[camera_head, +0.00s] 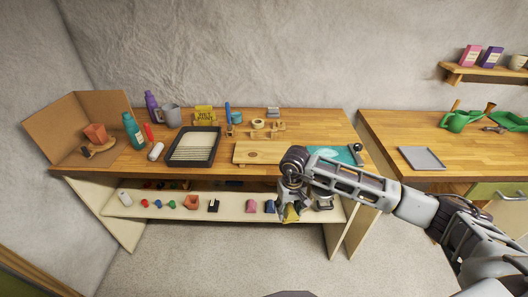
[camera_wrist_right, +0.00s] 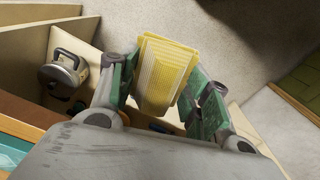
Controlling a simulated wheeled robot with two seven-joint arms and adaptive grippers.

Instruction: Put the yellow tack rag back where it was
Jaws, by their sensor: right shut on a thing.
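The yellow tack rag (camera_head: 291,214) shows just below my right gripper (camera_head: 289,197) in the head view, in front of the low shelf. In the right wrist view the rag (camera_wrist_right: 167,72) is a pale yellow, textured, tapered block between the two green-padded fingers of my right gripper (camera_wrist_right: 163,88). The gripper is shut on it. In the head view the gripper and wrist hide part of the shelf behind, so I cannot tell the rag's exact gap to it. My left gripper is not in view.
The low cream shelf (camera_head: 165,211) holds several small items, including a blue one (camera_head: 270,206) left of the rag and a grey metallic one (camera_head: 325,203) right of it. The wooden bench top (camera_head: 310,126) overhangs the shelf. Bare floor (camera_head: 215,255) lies in front.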

